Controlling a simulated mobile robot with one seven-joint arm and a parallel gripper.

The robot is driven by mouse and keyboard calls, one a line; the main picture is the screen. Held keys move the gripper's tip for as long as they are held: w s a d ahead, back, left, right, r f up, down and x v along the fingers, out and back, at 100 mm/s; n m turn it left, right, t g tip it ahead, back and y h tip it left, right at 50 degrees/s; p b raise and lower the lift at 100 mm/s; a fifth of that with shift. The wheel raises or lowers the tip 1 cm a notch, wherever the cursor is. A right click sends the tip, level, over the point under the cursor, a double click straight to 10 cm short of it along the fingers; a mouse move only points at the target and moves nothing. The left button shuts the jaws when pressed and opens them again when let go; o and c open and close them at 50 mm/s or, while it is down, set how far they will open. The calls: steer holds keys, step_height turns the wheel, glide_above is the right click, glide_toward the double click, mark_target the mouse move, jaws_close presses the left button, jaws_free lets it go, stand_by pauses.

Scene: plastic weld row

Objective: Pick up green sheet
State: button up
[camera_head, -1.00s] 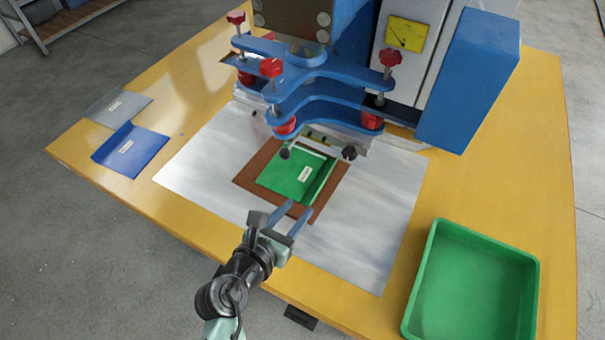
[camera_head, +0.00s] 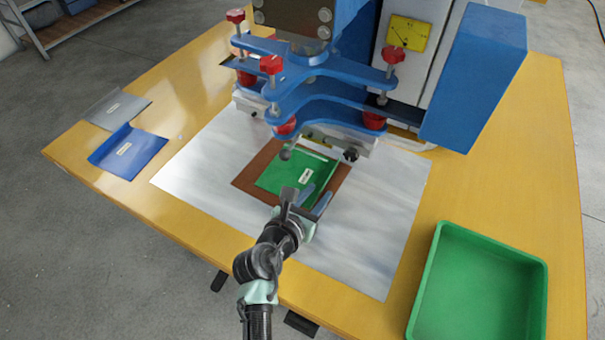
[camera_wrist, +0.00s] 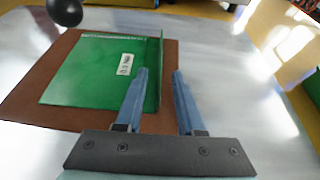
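The green sheet (camera_head: 292,179) lies on a brown mat (camera_head: 249,176) under the front of the welding machine. It has a white label and, in the wrist view, its right edge (camera_wrist: 160,70) stands up as a flap. My gripper (camera_head: 315,194) is at the front right of the sheet. In the wrist view my gripper (camera_wrist: 160,76) is open, its blue fingers apart. The left finger is close to the upright flap on the sheet side, and the right finger is beyond it over the brown mat. I cannot tell whether a finger touches the flap.
The blue and white machine (camera_head: 330,105) with red knobs overhangs the sheet's far side. A grey plate (camera_head: 375,225) surrounds the mat. A blue sheet (camera_head: 128,150) and a grey sheet (camera_head: 117,109) lie left. A green bin (camera_head: 428,285) stands at the right.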

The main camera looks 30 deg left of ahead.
jaws_close()
steer(key=shift+r, duration=0.1)
